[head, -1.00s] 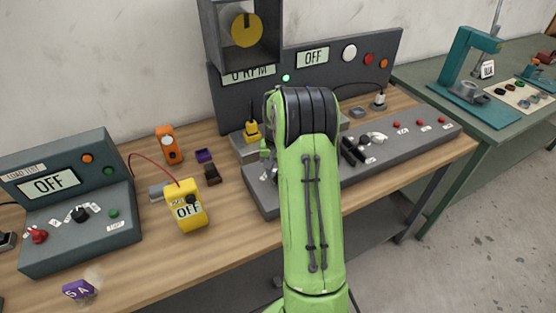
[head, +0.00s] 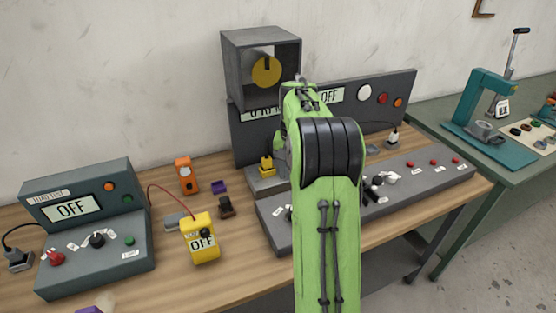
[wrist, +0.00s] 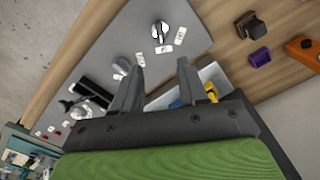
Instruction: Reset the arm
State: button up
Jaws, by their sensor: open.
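My green arm (head: 328,240) rises through the middle of the head view, with its black joint in front of the grey control panel. In the head view my gripper itself is hidden behind the arm. In the wrist view my gripper (wrist: 158,82) shows two dark fingers spread apart with nothing between them. It is above the grey panel (wrist: 195,42), near a knob (wrist: 160,32) with white labels. A yellow part (wrist: 211,91) in a pale tray lies beside the right finger.
A load test box (head: 95,255) reading OFF stands at left, with a yellow meter (head: 200,240) beside it. A grey housing with a yellow disc (head: 267,71) stands behind my arm. A green bench with a teal press (head: 490,95) is at right. Bare wood shows at the table front.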

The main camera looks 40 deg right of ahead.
jog(key=s+a+r+n+t+h, duration=0.1)
jog(key=s+a+r+n, duration=0.2)
jog(key=a, duration=0.5)
jog(key=s+a+r+n+t, duration=0.1)
jog(key=s+a+r, duration=0.2)
jog(key=a+r, duration=0.4)
jog(key=s+a+f+n+t, duration=0.1)
jog(key=s+a+f+n, duration=0.1)
jog(key=s+a, duration=0.3)
jog(key=s+a+f+n+t+y, duration=0.1)
jog(key=s+a+f+n+t, duration=0.1)
jog(key=s+a, duration=0.4)
jog(key=s+n, duration=0.1)
jog(key=s, duration=0.2)
jog(key=shift+f+t, duration=0.2)
jog(key=shift+t, duration=0.1)
